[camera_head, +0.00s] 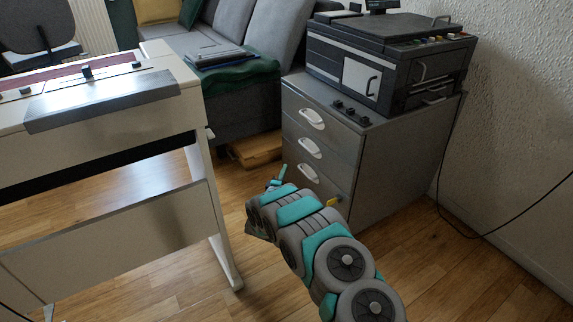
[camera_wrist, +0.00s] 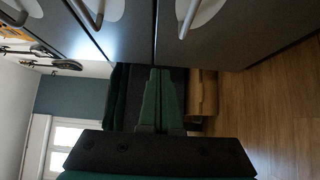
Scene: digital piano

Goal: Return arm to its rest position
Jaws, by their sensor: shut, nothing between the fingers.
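My arm, grey with teal bands, reaches up from the lower right in the head view, over the wood floor. My gripper (camera_head: 277,179) is at its far end, in front of the grey drawer cabinet (camera_head: 393,172) and near its lower left edge. In the wrist view the two green fingers of my gripper (camera_wrist: 161,78) lie together with nothing between them. The cabinet's drawer fronts (camera_wrist: 135,40) fill the top of that sideways view. I cannot tell the exact gap between the fingers and the cabinet.
The cream digital piano (camera_head: 120,140) stands at the left. A black printer-like machine (camera_head: 390,62) sits on the cabinet. A grey sofa (camera_head: 225,45) and a wooden box (camera_head: 255,150) are behind. A cable (camera_head: 447,205) hangs by the right wall. Floor (camera_head: 265,275) between piano and arm is clear.

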